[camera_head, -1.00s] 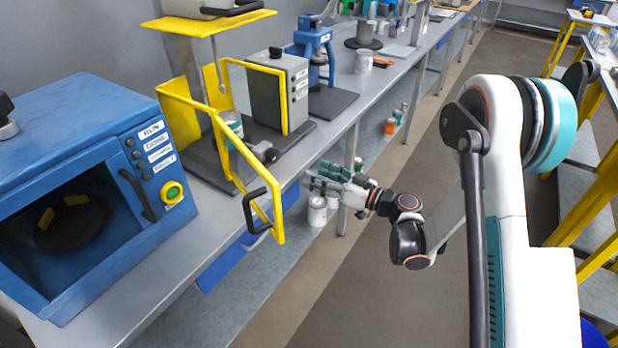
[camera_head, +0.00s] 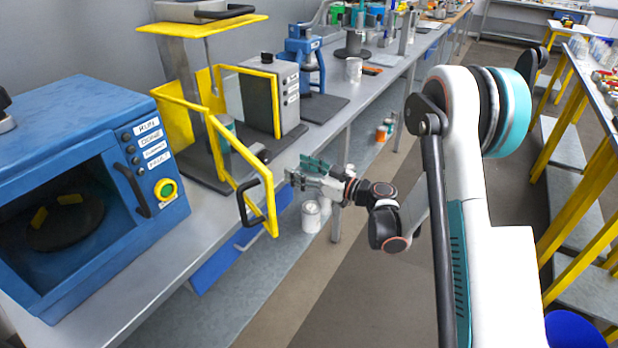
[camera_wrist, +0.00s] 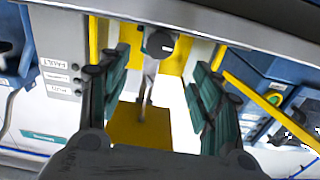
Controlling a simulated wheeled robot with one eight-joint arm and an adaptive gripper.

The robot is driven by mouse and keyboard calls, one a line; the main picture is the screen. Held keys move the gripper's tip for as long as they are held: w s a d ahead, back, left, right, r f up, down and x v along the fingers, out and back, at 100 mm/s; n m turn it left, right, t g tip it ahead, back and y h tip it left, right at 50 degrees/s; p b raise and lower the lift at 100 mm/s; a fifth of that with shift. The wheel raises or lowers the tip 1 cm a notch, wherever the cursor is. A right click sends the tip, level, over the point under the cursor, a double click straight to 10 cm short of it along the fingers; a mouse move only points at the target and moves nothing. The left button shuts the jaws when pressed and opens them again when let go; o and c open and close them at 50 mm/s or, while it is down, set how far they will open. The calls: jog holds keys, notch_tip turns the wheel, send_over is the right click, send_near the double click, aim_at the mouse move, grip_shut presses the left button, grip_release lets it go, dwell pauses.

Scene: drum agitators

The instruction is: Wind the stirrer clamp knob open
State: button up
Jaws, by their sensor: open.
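The drum stirrer has a yellow top plate (camera_head: 205,24) and a thin vertical rod (camera_head: 208,62) above a grey-green drum (camera_head: 224,132). A dark knob (camera_head: 260,152) sticks out at the front beside the drum; I take it for the clamp knob. In the wrist view a dark round knob end (camera_wrist: 160,42) lies between the fingers, farther off, with the grey rod (camera_wrist: 149,76) below it. My gripper (camera_head: 306,171) is open and empty, right of the knob and apart from it. Its teal fingers (camera_wrist: 162,92) stand on both sides in the wrist view.
A yellow guard frame (camera_head: 215,140) with a black handle (camera_head: 246,203) stands open left of my gripper, close by. A grey control box (camera_head: 290,95) stands behind. A blue machine (camera_head: 70,130) fills the left. The floor (camera_head: 340,270) in front of the bench is clear.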

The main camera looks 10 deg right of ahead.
aim_at(269, 158)
jog(key=b+x, duration=0.2)
jog(key=x, duration=0.7)
jog(key=shift+w+a+f, duration=0.1)
jog(key=shift+a+f, duration=0.05)
jog(key=shift+w+a+n, duration=0.2)
jog(key=shift+n, duration=0.1)
jog(key=shift+d+n, duration=0.1)
jog(key=shift+n, duration=1)
jog(key=n, duration=0.3)
jog(key=shift+s+n, duration=0.1)
jog(key=shift+n, duration=0.2)
jog(key=m, duration=0.6)
jog(key=p+v, duration=0.3)
jog(key=v, duration=1)
jog(key=shift+s+d, duration=0.25)
jog(key=shift+s, duration=0.05)
